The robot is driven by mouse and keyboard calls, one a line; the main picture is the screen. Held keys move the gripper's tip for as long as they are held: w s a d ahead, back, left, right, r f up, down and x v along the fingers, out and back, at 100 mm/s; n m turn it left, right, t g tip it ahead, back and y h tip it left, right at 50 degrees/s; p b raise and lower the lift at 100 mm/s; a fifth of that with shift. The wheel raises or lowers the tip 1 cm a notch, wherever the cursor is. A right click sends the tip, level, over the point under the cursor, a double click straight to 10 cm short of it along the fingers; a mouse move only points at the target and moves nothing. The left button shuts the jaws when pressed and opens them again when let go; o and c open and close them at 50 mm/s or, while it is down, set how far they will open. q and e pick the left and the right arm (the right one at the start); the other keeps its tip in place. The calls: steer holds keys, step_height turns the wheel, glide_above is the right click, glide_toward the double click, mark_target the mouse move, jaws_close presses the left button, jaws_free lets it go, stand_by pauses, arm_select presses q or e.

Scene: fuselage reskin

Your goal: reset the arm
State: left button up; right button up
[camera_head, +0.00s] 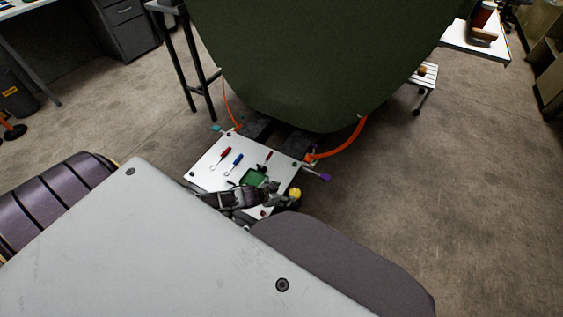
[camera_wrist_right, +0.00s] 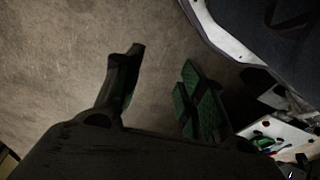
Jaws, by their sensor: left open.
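My left gripper (camera_head: 270,188) shows in the head view as a small dark shape low over the near right part of a white board (camera_head: 206,168). It is open, beside a green item (camera_head: 254,176) on the board; whether it touches anything is unclear. My right gripper (camera_wrist_right: 160,85) shows in the right wrist view with its two fingers well apart and green pads on the inner side. Nothing is between them, and bare carpet lies behind.
A large dark green curved panel (camera_head: 310,55) hangs over the far side of the board. Red and blue hand tools (camera_head: 233,162) lie on the board. An orange hose (camera_head: 345,143) runs beside it. A dark frame stand (camera_head: 190,65) is at left. The carpet (camera_head: 450,190) at right is clear.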

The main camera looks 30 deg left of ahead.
arm_select(q)
steer(key=shift+s+a+r, duration=0.15)
steer(key=shift+s+r, duration=0.05)
stand_by(0.7)
